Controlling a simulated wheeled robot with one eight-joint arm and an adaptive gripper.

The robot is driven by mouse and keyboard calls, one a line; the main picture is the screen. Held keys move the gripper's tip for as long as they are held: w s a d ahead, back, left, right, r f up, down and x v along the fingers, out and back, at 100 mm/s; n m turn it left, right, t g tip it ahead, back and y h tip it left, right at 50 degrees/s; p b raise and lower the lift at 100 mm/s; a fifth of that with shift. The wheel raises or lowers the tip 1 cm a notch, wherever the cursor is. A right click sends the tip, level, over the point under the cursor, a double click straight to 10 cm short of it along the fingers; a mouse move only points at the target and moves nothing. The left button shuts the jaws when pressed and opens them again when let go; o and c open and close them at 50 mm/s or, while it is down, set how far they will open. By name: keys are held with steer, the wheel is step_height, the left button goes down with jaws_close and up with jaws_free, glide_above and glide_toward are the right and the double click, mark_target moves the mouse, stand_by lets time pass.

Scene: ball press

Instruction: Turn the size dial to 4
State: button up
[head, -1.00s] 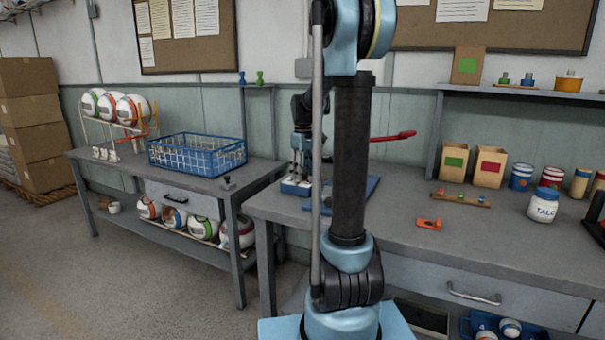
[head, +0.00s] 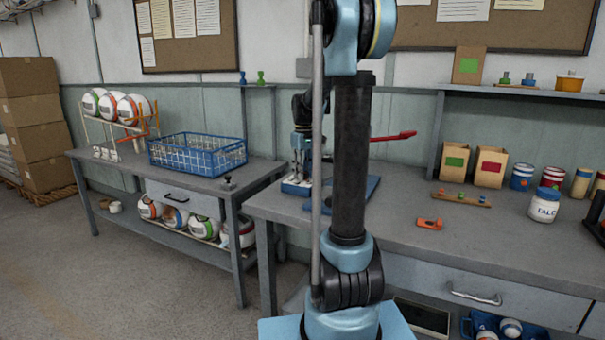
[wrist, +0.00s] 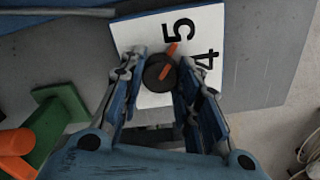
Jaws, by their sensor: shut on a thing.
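The size dial (wrist: 153,86) is a round dark knob with an orange pointer (wrist: 165,72), on a white plate (wrist: 206,22) in the wrist view. The plate shows a black 5 (wrist: 179,30) above the knob and a 4 (wrist: 208,60) to its right. The orange line runs up and slightly right, ending just below and left of the 5. My gripper (wrist: 160,75) is shut on the dial, one finger on each side. In the head view my arm hides the dial.
The press's red lever (head: 393,136) sticks out right of my arm. A green block (wrist: 52,120) with an orange part lies at lower left in the wrist view. An orange piece (head: 430,224) and a talc jar (head: 544,205) are on the bench.

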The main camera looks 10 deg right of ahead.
steer(key=m, duration=0.5)
steer(key=shift+m, duration=2.4)
steer(key=o, duration=1.1)
step_height(320, 180, up, 12)
steer(key=shift+f, duration=0.1)
